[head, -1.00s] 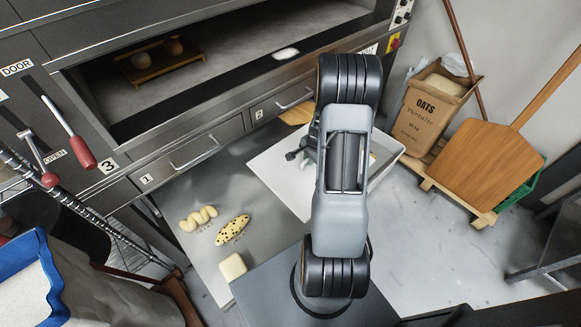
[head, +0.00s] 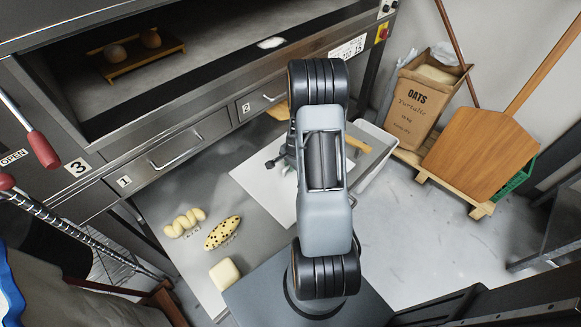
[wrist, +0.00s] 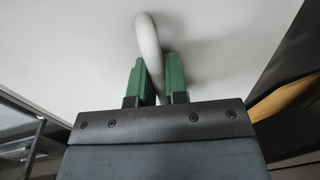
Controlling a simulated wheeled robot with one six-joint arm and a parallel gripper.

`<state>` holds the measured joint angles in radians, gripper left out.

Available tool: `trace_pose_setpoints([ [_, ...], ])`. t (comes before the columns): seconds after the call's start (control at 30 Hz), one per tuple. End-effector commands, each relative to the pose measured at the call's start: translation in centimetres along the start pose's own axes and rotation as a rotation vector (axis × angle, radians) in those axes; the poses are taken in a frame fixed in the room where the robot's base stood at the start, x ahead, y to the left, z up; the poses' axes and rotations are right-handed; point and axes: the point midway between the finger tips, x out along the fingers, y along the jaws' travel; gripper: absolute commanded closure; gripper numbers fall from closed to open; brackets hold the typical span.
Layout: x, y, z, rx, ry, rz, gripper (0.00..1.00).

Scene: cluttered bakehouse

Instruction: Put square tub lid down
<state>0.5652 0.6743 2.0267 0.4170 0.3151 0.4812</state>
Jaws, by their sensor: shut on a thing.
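The square tub lid is a flat white sheet (head: 262,187) in the head view, partly covered by my arm. In the wrist view its pale surface (wrist: 85,45) fills the upper area, with a white looped handle (wrist: 148,38) standing out from it. My gripper (wrist: 158,70) has its green fingers on either side of that handle and is shut on it. In the head view my arm hides most of the gripper. Whether the lid touches the surface beneath it is unclear.
A white tub (head: 378,158) sits right of my arm. A braided loaf (head: 185,222), a speckled loaf (head: 222,233) and a pale block (head: 225,274) lie on the grey worktop. The oven (head: 150,160) stands behind. An oats sack (head: 412,105) and a wooden peel (head: 480,155) are at right.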

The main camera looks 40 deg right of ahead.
Motion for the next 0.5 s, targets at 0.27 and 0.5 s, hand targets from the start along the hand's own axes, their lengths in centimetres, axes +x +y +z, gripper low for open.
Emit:
trace_pose_setpoints([
  [0.27, 0.07, -0.02, -0.02, -0.001, 0.001, -0.001, 1.0],
  [0.5, 0.13, 0.02, 0.0, -0.001, 0.0, 0.0, 0.69],
])
